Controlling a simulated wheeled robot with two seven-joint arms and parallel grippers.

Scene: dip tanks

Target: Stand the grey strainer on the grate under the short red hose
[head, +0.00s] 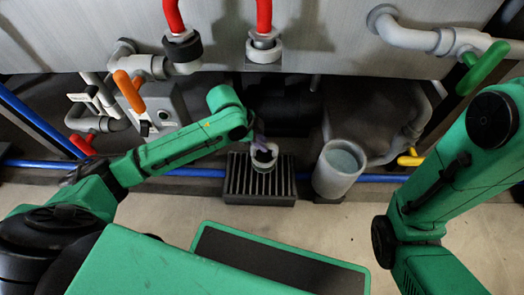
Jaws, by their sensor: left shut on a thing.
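The grey strainer (273,160) shows as a small light grey cup with a dark inside. It is over the far part of the dark slatted grate (260,188); I cannot tell whether it rests on the slats. My left gripper (260,143) reaches in from the left and is shut on the strainer at its far side; its fingers are small and partly hidden by the wrist. One red hose (264,16) hangs above, roughly in line with the grate, and another red hose (173,16) hangs farther left. My right gripper is out of view.
A grey bucket (328,183) with pale liquid stands just right of the grate. A blue pipe (200,172) runs behind the grate. Valves with orange (130,92), red (82,144), green (486,66) and yellow (411,160) handles stand around. The floor in front is clear.

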